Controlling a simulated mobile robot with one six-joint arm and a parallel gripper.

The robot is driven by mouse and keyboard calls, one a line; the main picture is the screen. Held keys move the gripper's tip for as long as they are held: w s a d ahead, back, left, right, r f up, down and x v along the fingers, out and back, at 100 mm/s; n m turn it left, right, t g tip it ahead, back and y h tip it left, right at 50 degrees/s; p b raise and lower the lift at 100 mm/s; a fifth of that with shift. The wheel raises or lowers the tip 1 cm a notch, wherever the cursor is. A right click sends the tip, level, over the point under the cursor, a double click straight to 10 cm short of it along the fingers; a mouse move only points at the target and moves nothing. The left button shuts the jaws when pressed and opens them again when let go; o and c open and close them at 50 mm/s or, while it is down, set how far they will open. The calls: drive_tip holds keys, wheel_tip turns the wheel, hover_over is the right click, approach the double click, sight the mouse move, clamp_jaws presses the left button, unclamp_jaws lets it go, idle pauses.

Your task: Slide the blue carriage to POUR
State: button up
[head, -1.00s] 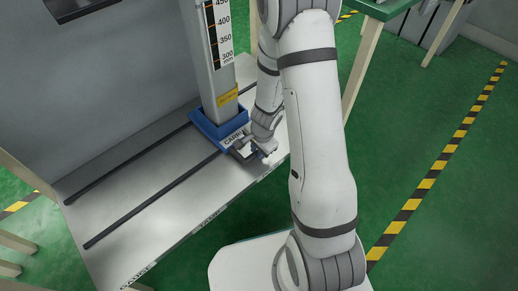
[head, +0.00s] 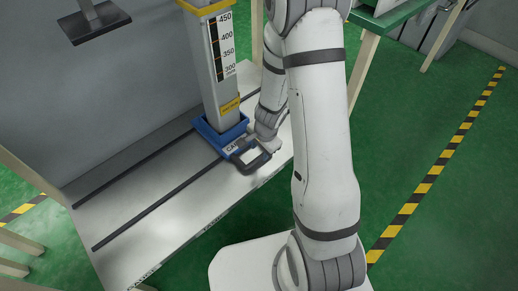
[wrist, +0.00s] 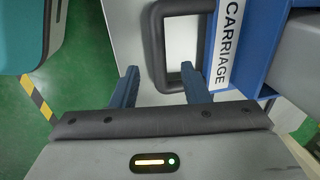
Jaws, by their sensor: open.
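The blue carriage (head: 207,136) sits on the rails of the grey bench, around the foot of an upright grey column (head: 217,95). Its white CARRIAGE label also shows in the wrist view (wrist: 228,42). A black loop handle (head: 262,161) sticks out from its front; the handle fills the upper middle of the wrist view (wrist: 157,45). My gripper (wrist: 160,72) is open, with its two blue fingers either side of the handle's outer bar, the right one seeming to be at the loop's opening. I cannot read a POUR mark.
Two dark rails (head: 150,209) run along the bench (head: 185,215), clear to the lower left of the carriage. Small labels on the bench's front edge are too small to read. A green-topped table (head: 392,18) stands behind my arm. A dark plate (head: 95,24) hangs at upper left.

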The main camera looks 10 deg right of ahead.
drive_tip(key=shift+s+d+r+p, duration=0.15)
drive_tip(key=shift+r+p, duration=0.35)
drive_tip(key=shift+r, duration=0.6)
drive_tip(key=s+a+r+n+p, duration=0.15)
drive_tip(key=r+p, duration=0.35)
drive_tip(key=r, duration=0.5)
drive_tip(key=s+r+n+y+p, duration=0.1)
drive_tip(key=r+n+p, duration=0.3)
drive_tip(key=r, duration=0.7)
drive_tip(key=s+a+r+n+p, duration=0.1)
drive_tip(key=s+r+p, duration=0.1)
drive_tip(key=r+p, duration=0.6)
drive_tip(key=s+d+r+n+h+p, duration=0.1)
drive_tip(key=s+r+p, duration=0.4)
drive_tip(key=r, duration=0.7)
drive_tip(key=s+d+r+n+h+p, duration=0.1)
drive_tip(key=s+r+n+p, duration=0.3)
drive_tip(key=r, duration=0.9)
drive_tip(key=s+d+p, duration=0.1)
drive_tip(key=s, duration=0.1)
drive_tip(key=shift+s+r+n+t, duration=0.15)
drive_tip(key=shift+s+n+t, duration=0.15)
drive_tip(key=shift+n, duration=0.05)
